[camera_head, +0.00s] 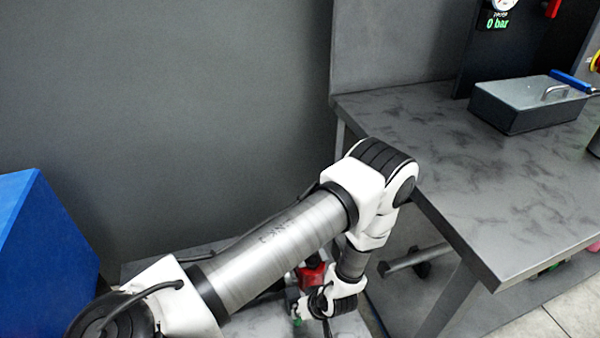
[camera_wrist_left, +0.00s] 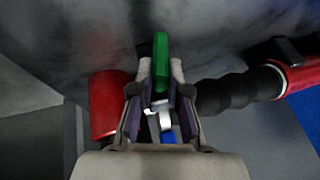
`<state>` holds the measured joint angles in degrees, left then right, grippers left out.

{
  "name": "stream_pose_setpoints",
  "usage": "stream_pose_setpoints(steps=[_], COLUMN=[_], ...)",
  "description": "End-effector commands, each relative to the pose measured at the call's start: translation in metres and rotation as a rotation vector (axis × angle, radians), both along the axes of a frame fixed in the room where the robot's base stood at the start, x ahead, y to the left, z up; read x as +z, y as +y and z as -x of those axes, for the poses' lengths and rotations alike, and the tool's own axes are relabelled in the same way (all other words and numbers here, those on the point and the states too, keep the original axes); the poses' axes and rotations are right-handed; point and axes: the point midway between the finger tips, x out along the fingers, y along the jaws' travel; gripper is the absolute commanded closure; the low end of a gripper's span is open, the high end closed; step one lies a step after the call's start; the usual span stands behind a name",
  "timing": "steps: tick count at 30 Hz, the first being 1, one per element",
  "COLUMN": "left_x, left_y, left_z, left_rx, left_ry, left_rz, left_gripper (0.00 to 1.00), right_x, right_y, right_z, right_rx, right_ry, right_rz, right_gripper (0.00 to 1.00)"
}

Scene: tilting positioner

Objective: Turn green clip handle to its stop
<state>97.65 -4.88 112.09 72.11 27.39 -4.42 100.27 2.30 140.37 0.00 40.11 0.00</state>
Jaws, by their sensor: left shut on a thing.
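The green clip handle (camera_wrist_left: 161,62) stands between the fingertips of my left gripper (camera_wrist_left: 158,78) in the left wrist view, its upper end reaching past them. The gripper is shut on it. A white part and a blue part (camera_wrist_left: 168,136) show between the finger bases. In the head view my left gripper (camera_head: 304,310) is low in the picture, below my arm, and only a small green spot (camera_head: 297,322) shows beside it. Most of the clip is hidden there. My right gripper is in neither view.
A red cylinder (camera_wrist_left: 107,104) is close left of the fingers. A black ribbed part with a red tube (camera_wrist_left: 297,78) lies to the right. In the head view a grey bench (camera_head: 490,190) stands at the right, carrying a grey box (camera_head: 525,104). A blue block (camera_head: 40,250) stands left.

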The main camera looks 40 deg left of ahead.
Motion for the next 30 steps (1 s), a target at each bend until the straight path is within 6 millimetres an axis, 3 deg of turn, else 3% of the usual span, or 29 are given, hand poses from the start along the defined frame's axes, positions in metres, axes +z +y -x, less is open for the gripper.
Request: stream_pose_setpoints(steps=[14,30], left_x=[-0.01,-0.025], left_y=[-0.005,-0.008], left_z=[-0.012,-0.018], left_rx=[0.001,-0.003], left_ry=[0.352,0.8], left_rz=[-0.187,-0.418], left_gripper=[1.0,1.0], right_x=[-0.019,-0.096], right_y=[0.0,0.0], right_z=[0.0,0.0], right_rx=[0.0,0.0], right_ry=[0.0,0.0], right_rz=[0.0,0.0], right_gripper=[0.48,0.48])
